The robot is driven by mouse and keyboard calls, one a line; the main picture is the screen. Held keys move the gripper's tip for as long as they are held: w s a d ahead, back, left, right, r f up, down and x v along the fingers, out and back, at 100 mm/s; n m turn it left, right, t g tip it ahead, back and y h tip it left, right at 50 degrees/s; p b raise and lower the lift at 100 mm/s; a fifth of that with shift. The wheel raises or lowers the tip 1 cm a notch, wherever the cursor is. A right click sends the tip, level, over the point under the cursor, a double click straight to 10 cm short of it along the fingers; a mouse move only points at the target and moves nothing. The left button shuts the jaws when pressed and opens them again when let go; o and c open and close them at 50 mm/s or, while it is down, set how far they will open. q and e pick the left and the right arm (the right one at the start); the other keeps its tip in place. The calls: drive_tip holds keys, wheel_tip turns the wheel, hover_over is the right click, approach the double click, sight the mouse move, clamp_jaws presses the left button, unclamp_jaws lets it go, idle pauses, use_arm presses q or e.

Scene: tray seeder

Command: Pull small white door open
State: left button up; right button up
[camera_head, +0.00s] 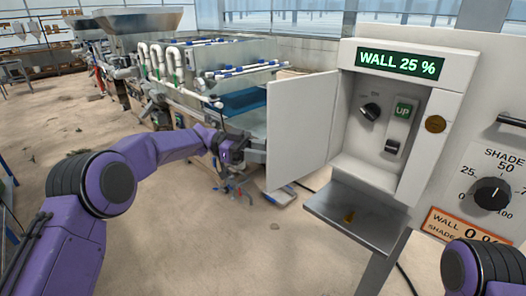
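The small white door (300,125) stands swung open to the left of the white control box (461,62). Its inside faces me, and the box's recess is exposed. My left gripper (259,151) is at the door's left, free edge, at about mid-height. Its fingertips are small and partly hidden at that edge, so I cannot tell whether they touch or grip the door. Only a purple and black part of my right arm shows at the lower right; its gripper is out of view.
The recess holds a black knob (371,111) and a green-labelled UP switch (400,122). A grey metal shelf (357,215) juts out below. A SHADE dial panel (493,193) stands at right. The seeder machine (190,90) is behind; the floor at centre is mostly clear.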

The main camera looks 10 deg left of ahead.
use_arm(q)
drive_tip(key=w+a+b, duration=0.1)
drive_tip(key=a+b, duration=0.2)
drive_tip(key=a, duration=0.7)
drive_tip(key=shift+a, duration=0.25)
drive_tip(key=shift+w, duration=0.1)
